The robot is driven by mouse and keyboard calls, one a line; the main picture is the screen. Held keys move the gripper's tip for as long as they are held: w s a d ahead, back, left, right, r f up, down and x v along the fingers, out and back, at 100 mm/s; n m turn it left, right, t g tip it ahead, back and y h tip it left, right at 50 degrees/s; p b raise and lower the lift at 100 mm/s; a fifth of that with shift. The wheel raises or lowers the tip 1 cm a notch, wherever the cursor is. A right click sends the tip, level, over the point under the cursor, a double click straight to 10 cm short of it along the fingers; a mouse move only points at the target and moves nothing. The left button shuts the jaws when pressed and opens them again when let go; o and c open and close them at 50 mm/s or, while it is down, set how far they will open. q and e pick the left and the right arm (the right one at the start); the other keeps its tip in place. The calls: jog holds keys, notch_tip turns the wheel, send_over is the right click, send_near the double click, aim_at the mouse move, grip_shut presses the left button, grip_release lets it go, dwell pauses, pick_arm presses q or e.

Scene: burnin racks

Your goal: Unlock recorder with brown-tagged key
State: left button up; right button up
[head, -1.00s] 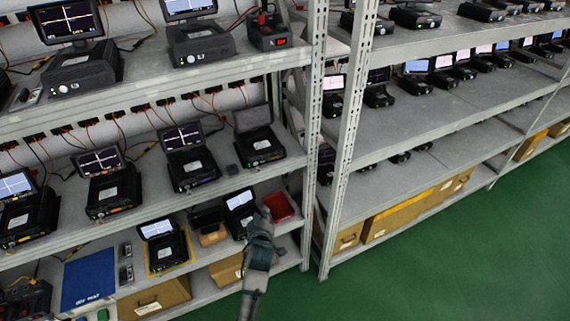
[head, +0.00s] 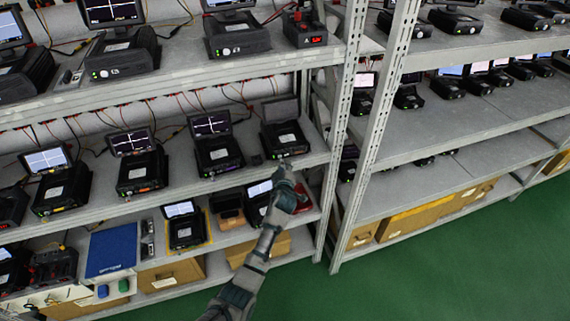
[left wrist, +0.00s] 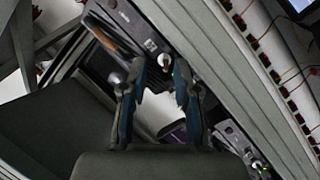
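My left gripper (head: 285,178) is in front of the shelf edge, just below a black recorder (head: 286,139) with a dark raised screen, at the right end of the middle shelf. In the left wrist view my left gripper's two fingers (left wrist: 160,68) stand apart, with a gap and nothing clearly held between them. Beyond the tips is a dark device front (left wrist: 125,30) with a small light round part near the fingertips and a brown streak. I cannot tell whether the streak is a key tag. No brown-tagged key is clearly seen. My right gripper is out of view.
Several recorders with lit screens stand along the shelves. The lower shelf holds a recorder on a yellow mat (head: 185,224), a brown object (head: 230,220), a blue folder (head: 111,249) and a red tray (head: 301,198), partly hidden by my arm. A rack post (head: 378,140) stands right.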

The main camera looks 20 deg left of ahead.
aim_at(282, 164)
pick_arm(q)
jog(key=shift+w+a+f, duration=0.25)
jog(key=shift+w+a, duration=0.3)
jog(key=shift+w+a+f, duration=0.2)
jog(key=shift+w+a, duration=0.3)
jog(key=shift+a, duration=0.2)
jog(key=shift+d, duration=0.25)
jog(key=shift+c, duration=0.4)
jog(key=shift+w+d, duration=0.1)
jog(key=shift+d, duration=0.1)
jog(key=c, duration=0.4)
jog(key=shift+d, duration=0.2)
grip_shut()
jog(key=shift+a, duration=0.2)
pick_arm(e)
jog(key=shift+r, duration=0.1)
